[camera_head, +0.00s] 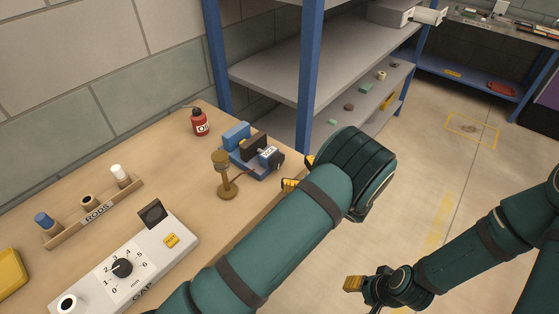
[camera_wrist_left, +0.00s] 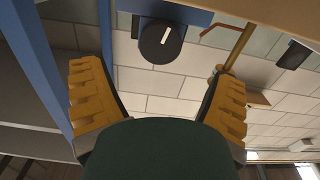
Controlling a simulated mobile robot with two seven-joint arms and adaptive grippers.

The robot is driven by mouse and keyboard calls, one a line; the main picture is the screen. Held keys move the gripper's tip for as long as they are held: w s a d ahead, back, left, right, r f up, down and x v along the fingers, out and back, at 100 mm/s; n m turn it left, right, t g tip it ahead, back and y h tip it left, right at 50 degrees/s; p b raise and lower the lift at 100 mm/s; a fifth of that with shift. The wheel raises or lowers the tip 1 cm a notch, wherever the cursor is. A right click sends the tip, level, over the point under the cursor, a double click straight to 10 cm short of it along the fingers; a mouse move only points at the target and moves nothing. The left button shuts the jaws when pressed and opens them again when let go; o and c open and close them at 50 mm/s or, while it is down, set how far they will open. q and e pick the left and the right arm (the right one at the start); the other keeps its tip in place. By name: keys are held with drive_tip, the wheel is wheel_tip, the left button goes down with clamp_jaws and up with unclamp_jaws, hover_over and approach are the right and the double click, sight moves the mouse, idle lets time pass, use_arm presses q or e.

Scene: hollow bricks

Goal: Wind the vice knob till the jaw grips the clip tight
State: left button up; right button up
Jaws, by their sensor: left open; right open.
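The blue vice (camera_head: 240,135) stands near the right edge of the wooden bench, with a dark brown block (camera_head: 253,144) between its blue parts. Its black round knob (camera_head: 279,160) faces my left gripper. I cannot make out the clip for certain. In the left wrist view the knob (camera_wrist_left: 160,42), with a white mark, lies beyond and between my fingers. My left gripper (camera_head: 299,173) is open and empty, a little right of the knob and apart from it; its fingers (camera_wrist_left: 158,95) are spread wide. My right gripper (camera_head: 354,284) is low at right over the floor, far from the vice.
A red oil can (camera_head: 199,122), a rods rack (camera_head: 95,208) and a white gap gauge box (camera_head: 125,265) share the bench. Blue-posted shelves (camera_head: 308,75) rise behind my left gripper.

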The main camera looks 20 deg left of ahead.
sight(279, 162)
use_arm(q)
drive_tip(key=x, duration=0.6)
drive_tip(key=shift+a, duration=0.3)
drive_tip(key=c, duration=1.2)
